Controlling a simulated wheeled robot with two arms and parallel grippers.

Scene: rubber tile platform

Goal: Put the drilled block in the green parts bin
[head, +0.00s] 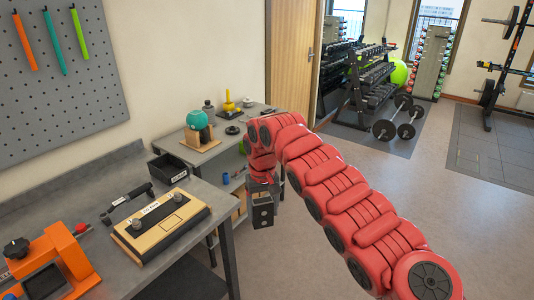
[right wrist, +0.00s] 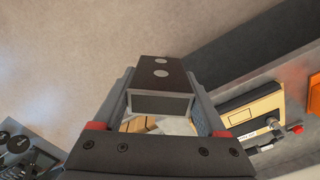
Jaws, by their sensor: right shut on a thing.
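The drilled block (head: 263,214) is a dark block with two round holes in one face. It hangs from my right gripper (head: 263,187), in the air beyond the right edge of the grey workbench. In the right wrist view the block (right wrist: 163,77) sits between the two fingers of my right gripper (right wrist: 162,92), which is shut on it. My left gripper is in neither view.
A black open bin (head: 169,167) and a tan-topped box with knobs (head: 161,224) stand on the workbench (head: 207,205). An orange device (head: 55,262) is at lower left. A second bench behind carries a teal ball (head: 197,119) on a wooden stand.

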